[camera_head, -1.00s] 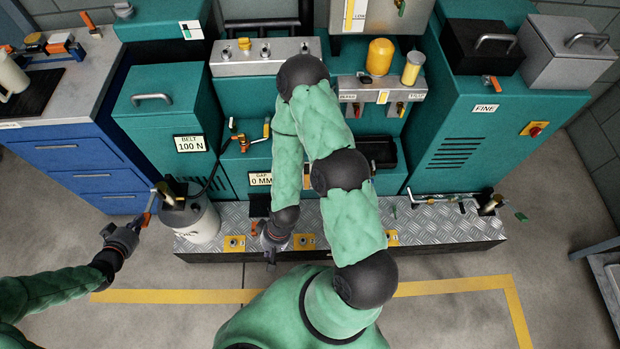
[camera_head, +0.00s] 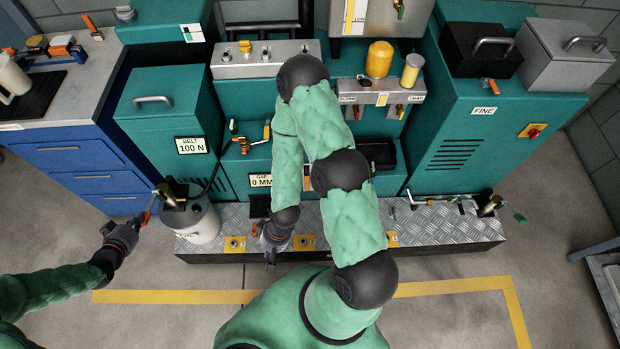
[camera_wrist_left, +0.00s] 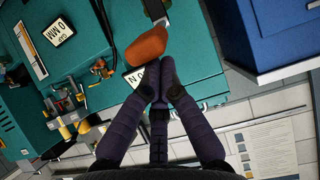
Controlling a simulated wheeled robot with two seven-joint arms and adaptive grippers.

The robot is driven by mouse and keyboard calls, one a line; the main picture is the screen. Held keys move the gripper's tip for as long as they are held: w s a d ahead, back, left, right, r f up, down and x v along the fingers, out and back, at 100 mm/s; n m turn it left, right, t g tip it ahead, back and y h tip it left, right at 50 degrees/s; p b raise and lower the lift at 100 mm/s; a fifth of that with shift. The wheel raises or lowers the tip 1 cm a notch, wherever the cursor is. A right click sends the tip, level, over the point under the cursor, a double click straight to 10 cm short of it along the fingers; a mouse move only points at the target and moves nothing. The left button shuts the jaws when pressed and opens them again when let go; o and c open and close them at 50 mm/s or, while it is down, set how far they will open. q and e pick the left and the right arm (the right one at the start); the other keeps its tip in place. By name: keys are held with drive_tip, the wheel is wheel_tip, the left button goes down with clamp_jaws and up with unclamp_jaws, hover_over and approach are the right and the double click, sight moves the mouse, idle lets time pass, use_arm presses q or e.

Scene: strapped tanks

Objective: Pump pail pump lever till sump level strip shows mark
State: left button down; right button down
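The grey pail (camera_head: 199,225) stands at the left end of the tread-plate step, with a pump on its top. My left gripper (camera_head: 134,229) is at the grip's lower end. Its fingers converge (camera_wrist_left: 159,75), but whether they clasp the grip is unclear. A narrow white strip with an orange-yellow band (camera_wrist_left: 30,50) is beside the gap sign; in the head view my arm mostly hides it. My right gripper (camera_head: 270,250) hangs low before the step, its fingers unclear.
A teal cabinet with a belt sign (camera_head: 191,145) stands behind the pail. The blue drawer unit (camera_head: 75,155) is at left. Floor in front is clear around yellow tape (camera_head: 170,297).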

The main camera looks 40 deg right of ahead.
use_arm(q)
drive_tip(key=shift+w+d+r+p, duration=0.15)
drive_tip(key=shift+r+p, duration=0.15)
drive_tip(key=shift+r, duration=0.2)
drive_tip(key=shift+w+d+r+p, duration=0.15)
drive_tip(key=shift+r+p, duration=0.1)
drive_tip(key=shift+r, duration=0.2)
drive_tip(key=shift+w+d+r+p, duration=0.15)
drive_tip(key=shift+r+p, duration=0.15)
drive_tip(key=shift+r, duration=0.2)
drive_tip(key=shift+w+r, duration=0.1)
drive_tip(key=shift+w+d+r+p, duration=0.1)
drive_tip(key=shift+w+r+p, duration=0.1)
drive_tip(key=shift+r+p, duration=0.2)
drive_tip(key=p+v, duration=0.4)
drive_tip(key=v, duration=0.3)
drive_tip(key=shift+d, duration=0.1)
idle(0.6)
drive_tip(key=s+d+f+n+g+y, duration=0.1)
drive_tip(key=s+d+f+n+g, duration=0.2)
drive_tip(key=s, duration=0.6)
drive_tip(key=s+d+f+n+g+y, duration=0.1)
drive_tip(key=s+d+f+n+g, duration=0.2)
drive_tip(key=s, duration=0.7)
drive_tip(key=s+d+f+n+g+y, duration=0.1)
drive_tip(key=s+d+f+n+g, duration=0.1)
drive_tip(key=s, duration=0.7)
drive_tip(key=shift+s+d+f+n+g, duration=0.4)
drive_tip(key=shift+d+f+n, duration=0.35)
drive_tip(key=shift+f+n, duration=0.2)
